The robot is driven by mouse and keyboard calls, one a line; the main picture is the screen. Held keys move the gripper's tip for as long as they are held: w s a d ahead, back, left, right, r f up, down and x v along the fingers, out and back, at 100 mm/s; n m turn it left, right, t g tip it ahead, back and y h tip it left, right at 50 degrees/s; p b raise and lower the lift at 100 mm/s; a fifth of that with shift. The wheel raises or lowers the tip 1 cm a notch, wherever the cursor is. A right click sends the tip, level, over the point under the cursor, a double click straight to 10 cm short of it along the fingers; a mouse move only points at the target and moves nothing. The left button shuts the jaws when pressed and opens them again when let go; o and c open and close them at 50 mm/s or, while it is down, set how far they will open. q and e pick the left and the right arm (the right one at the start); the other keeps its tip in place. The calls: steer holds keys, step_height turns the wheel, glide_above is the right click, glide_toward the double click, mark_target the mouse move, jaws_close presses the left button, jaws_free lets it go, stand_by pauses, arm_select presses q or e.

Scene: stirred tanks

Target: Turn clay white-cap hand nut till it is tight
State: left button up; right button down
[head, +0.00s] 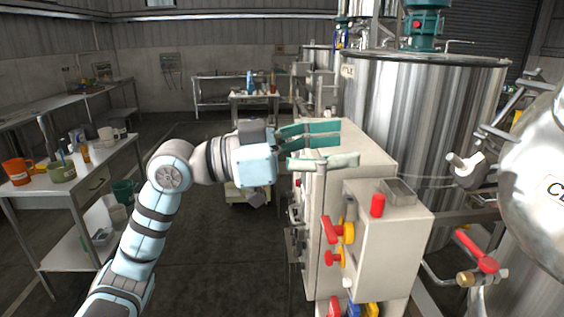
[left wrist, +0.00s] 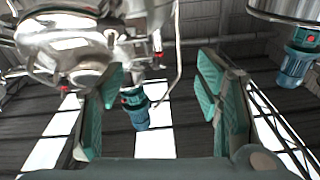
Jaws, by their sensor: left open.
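A hand nut with pale white ends (head: 464,163) sits at the left side of the rounded steel vessel (head: 540,170), whose partly cut-off label begins "CL". My left gripper (head: 345,146) is open and empty, pointing right above the pale cabinet. It is well to the left of the nut and apart from it. In the left wrist view the teal fingers (left wrist: 160,88) stand wide apart, with a shiny steel vessel (left wrist: 90,45) above and beyond them. I cannot pick out the nut surely in that view. My right gripper is not in view.
The control box (head: 385,240) with red and yellow switches stands below the gripper. A large steel tank (head: 420,130) rises behind. A red-handled valve (head: 480,262) sits below the nut.

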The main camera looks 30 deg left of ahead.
arm_select(q)
steer(key=w+a+f+n+t+y, duration=0.3)
steer(key=w+a+f+n+y, duration=0.2)
steer(key=w+a, duration=0.4)
steer(key=w+a+f+n+t+y, duration=0.4)
steer(key=w+a+f+n+y, duration=0.2)
steer(key=w+a+f+y, duration=0.1)
steer(key=w+a+f, duration=0.1)
steer(key=w+a, duration=0.1)
steer(key=a, duration=0.1)
steer(key=shift+w+a+n, duration=0.2)
steer(key=shift+w+n, duration=0.1)
steer(key=shift+w, duration=0.1)
steer(key=shift+f, duration=0.1)
